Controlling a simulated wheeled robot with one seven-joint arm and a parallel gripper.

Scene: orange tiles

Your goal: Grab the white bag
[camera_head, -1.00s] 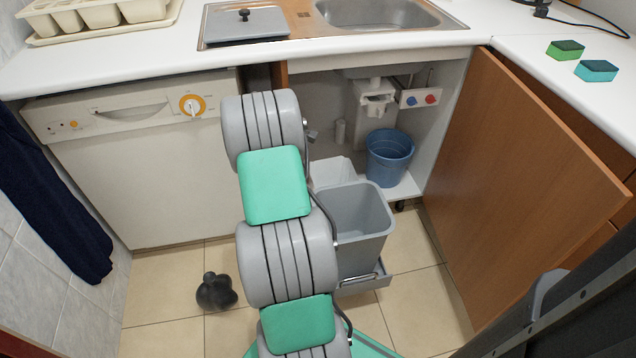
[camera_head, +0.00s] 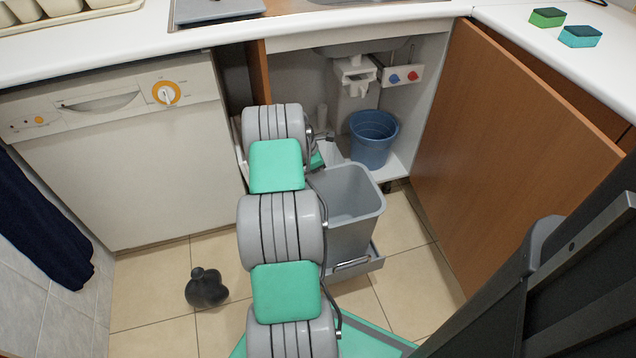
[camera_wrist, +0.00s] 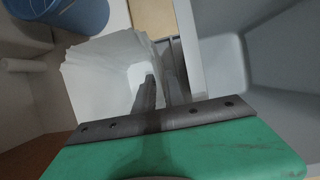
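The white bag (camera_wrist: 98,78) stands open on the left of the wrist view, with a pleated, crumpled rim. In the head view only a small part of the bag (camera_head: 331,151) shows behind my arm. My gripper (camera_wrist: 160,77) points down at the bag's right side. Its two dark fingers are apart with a narrow gap. The left finger overlaps the bag's opening, and the right finger is by its outer side, near the grey bin. The bag's wall seems to lie between them; contact is not clear. In the head view my arm hides the fingers.
A grey bin (camera_head: 350,225) stands in front of the bag; its wall also shows close on the right in the wrist view (camera_wrist: 218,60). A blue bucket (camera_head: 372,140) is behind right. The open cabinet door (camera_head: 510,150) bounds the right. A dark object (camera_head: 206,288) lies on the floor.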

